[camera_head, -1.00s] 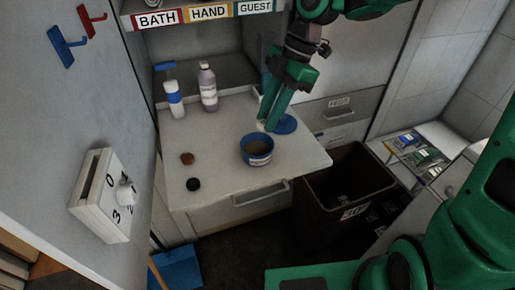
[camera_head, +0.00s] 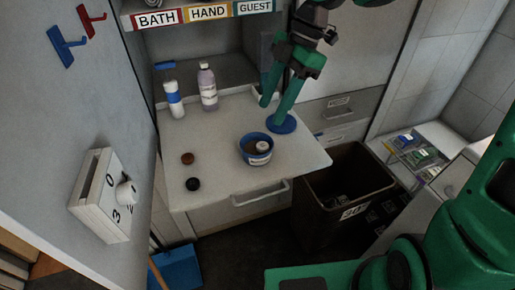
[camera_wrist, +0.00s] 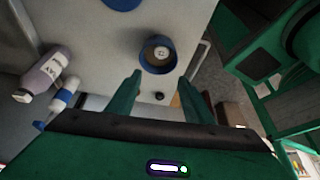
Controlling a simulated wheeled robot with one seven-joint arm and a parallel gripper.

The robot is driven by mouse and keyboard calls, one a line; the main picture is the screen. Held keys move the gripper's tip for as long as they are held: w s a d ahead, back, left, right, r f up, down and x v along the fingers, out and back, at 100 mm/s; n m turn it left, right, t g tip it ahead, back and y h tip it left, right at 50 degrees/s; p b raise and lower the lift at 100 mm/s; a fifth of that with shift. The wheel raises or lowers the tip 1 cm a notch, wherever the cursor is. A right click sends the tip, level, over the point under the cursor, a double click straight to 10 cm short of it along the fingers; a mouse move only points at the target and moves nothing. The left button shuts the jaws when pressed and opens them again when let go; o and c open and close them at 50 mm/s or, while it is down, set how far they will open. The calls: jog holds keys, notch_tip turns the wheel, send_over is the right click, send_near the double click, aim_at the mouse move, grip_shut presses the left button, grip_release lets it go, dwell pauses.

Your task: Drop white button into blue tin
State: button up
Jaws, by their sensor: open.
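The blue tin (camera_head: 256,151) stands upright on the white counter, with a white label on its side. The white button (camera_head: 262,146) lies inside it, toward the right of the opening. In the wrist view the tin (camera_wrist: 144,62) is seen from above with the button (camera_wrist: 161,53) within its rim. My gripper (camera_head: 271,113) is open and empty, above the counter behind the tin. Its two green fingers are spread wide apart in the wrist view (camera_wrist: 160,85). Neither finger touches the tin.
A blue disc (camera_head: 283,125) lies behind the tin. A brown button (camera_head: 187,158) and a black button (camera_head: 193,184) lie to its left. A pump bottle (camera_head: 174,98) and a lilac bottle (camera_head: 208,87) stand at the back left. A dark bin (camera_head: 346,190) is below right.

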jog(key=v, duration=0.7)
jog(key=shift+r, duration=0.2)
